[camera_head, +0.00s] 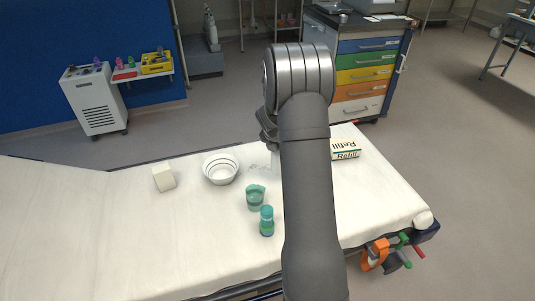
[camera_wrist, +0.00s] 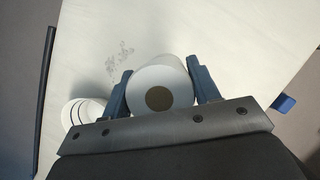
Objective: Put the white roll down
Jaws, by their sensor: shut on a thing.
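The white roll (camera_wrist: 160,73) is between the two blue fingers of my gripper (camera_wrist: 160,92) in the wrist view, its round end with a dark core facing the camera. My gripper is shut on it. The white sheet of the stretcher (camera_wrist: 215,35) lies beyond the roll; I cannot tell whether the roll touches it. In the head view my arm hides most of the gripper and the roll, over the far side of the stretcher (camera_head: 110,235).
A white bowl (camera_head: 220,169), a cream block (camera_head: 164,177), a green cup (camera_head: 256,197) and a teal bottle (camera_head: 267,221) stand left of my arm. A Refill box (camera_head: 345,148) lies to its right. The bowl also shows in the wrist view (camera_wrist: 80,112). Bare sheet lies at left.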

